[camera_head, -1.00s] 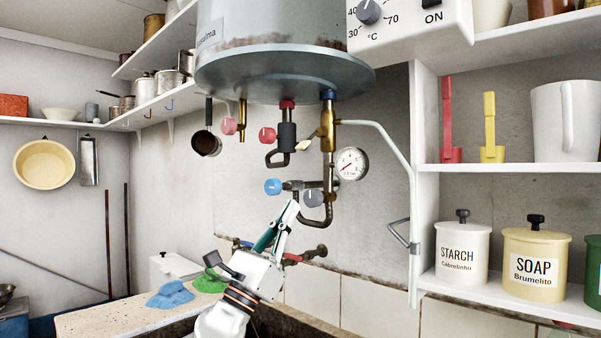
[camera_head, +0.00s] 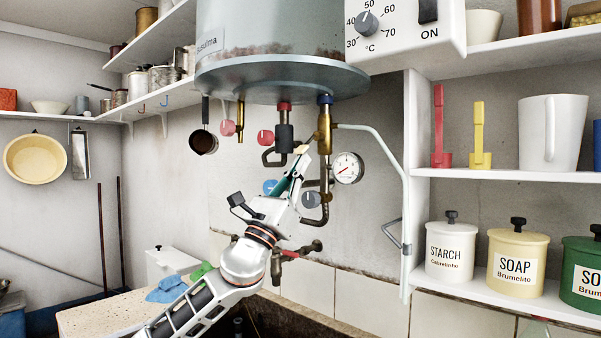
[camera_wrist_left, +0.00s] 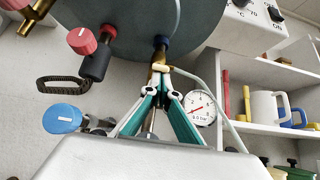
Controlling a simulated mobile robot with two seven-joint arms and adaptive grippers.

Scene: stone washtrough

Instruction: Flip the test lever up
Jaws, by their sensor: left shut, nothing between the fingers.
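The test lever (camera_head: 301,149), with a cream tip, sticks out to the left of the brass safety valve (camera_head: 324,128) under the boiler. Its tip hangs slightly below its pivot. My left gripper (camera_head: 301,158) is shut and empty, pointing up, with its fingertips just below the lever tip. In the left wrist view the cream tip (camera_wrist_left: 160,67) shows right at the ends of the green fingers (camera_wrist_left: 160,82). I cannot tell whether they touch. My right gripper is out of view.
The grey boiler (camera_head: 280,70) hangs just above. A pressure gauge (camera_head: 348,168) and a pale pipe (camera_head: 398,165) are to the right of the valve. Shelves stand at right.

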